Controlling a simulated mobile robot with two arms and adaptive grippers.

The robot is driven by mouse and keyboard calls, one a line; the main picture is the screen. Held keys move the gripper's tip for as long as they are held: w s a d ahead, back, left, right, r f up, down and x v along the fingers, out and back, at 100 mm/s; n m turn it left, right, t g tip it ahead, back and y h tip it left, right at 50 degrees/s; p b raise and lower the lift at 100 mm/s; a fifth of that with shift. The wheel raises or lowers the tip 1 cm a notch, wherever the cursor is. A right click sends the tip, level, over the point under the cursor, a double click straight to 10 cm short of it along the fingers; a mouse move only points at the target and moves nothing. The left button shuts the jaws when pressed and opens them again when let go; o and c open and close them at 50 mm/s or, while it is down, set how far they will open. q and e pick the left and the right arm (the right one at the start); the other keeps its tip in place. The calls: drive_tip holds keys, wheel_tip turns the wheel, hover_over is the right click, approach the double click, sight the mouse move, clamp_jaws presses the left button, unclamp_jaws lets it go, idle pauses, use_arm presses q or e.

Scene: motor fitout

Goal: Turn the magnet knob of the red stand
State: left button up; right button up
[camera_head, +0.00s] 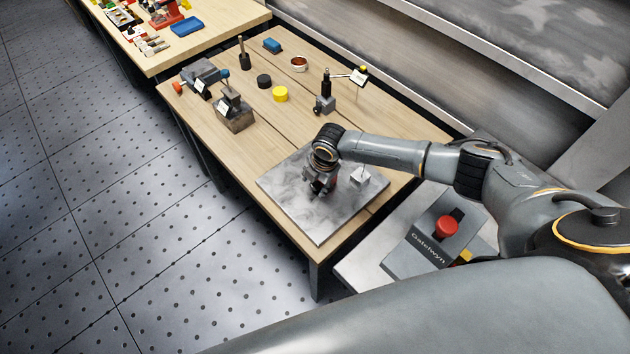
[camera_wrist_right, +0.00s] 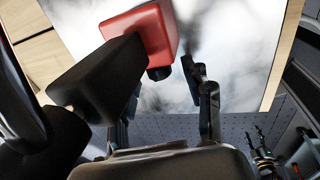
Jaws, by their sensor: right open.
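In the wrist view a red block, apparently the base of the red stand (camera_wrist_right: 148,27), is on the pale marbled plate. A short dark knob (camera_wrist_right: 159,73) sticks out of its near side. My right gripper (camera_wrist_right: 163,82) is open, with one finger to the right of the knob and the other to its left, partly hidden. I cannot tell whether either finger touches it. A dark block (camera_wrist_right: 92,82) covers part of the left side. In the head view my right gripper (camera_head: 319,187) is low over the plate (camera_head: 320,226) and hides most of the stand.
A small grey block with a white tag (camera_head: 359,176) is on the plate, right of my gripper. Another stand (camera_head: 325,103), a yellow cylinder (camera_head: 280,94) and a black cylinder (camera_head: 264,81) are farther back. A red button box (camera_head: 446,227) is at the right.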

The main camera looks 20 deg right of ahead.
drive_tip(key=shift+w+f, duration=0.1)
drive_tip(key=shift+f, duration=0.3)
drive_tip(key=shift+c, duration=0.2)
clamp_jaws()
drive_tip(key=shift+t, duration=0.6)
drive_tip(key=shift+o, duration=0.2)
unclamp_jaws()
